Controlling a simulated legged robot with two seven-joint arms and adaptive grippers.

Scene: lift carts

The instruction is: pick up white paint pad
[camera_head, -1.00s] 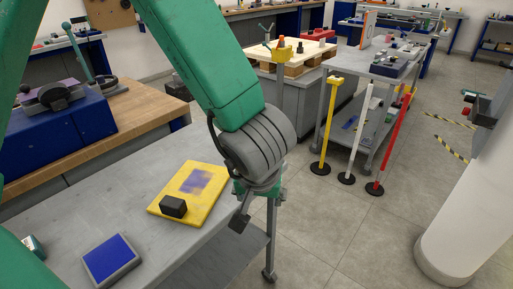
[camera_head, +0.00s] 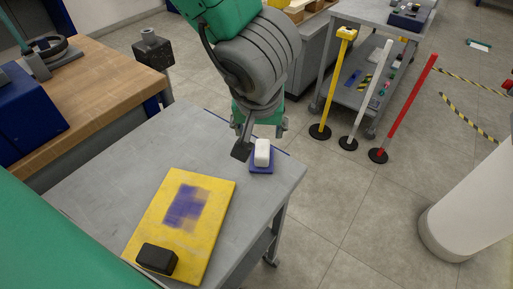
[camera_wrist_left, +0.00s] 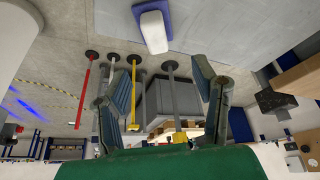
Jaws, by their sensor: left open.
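The white paint pad (camera_head: 262,153) is a small white block. It rests on a blue tray (camera_head: 260,168) near the far right corner of the grey table. In the left wrist view, the white paint pad (camera_wrist_left: 153,32) is at the top middle, on the blue tray (camera_wrist_left: 166,14). My left gripper (camera_head: 262,139) is open and empty, just beyond the pad in the head view. In the left wrist view its spread fingers (camera_wrist_left: 158,72) are below the pad, apart from it. My right gripper is not in view.
A yellow board (camera_head: 214,227) with a blue-purple patch and a black block (camera_head: 157,258) lies on the grey table (camera_head: 110,170). Yellow, white and red posts (camera_head: 406,105) stand on the floor beyond. A wooden-topped bench (camera_head: 100,85) stands at left.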

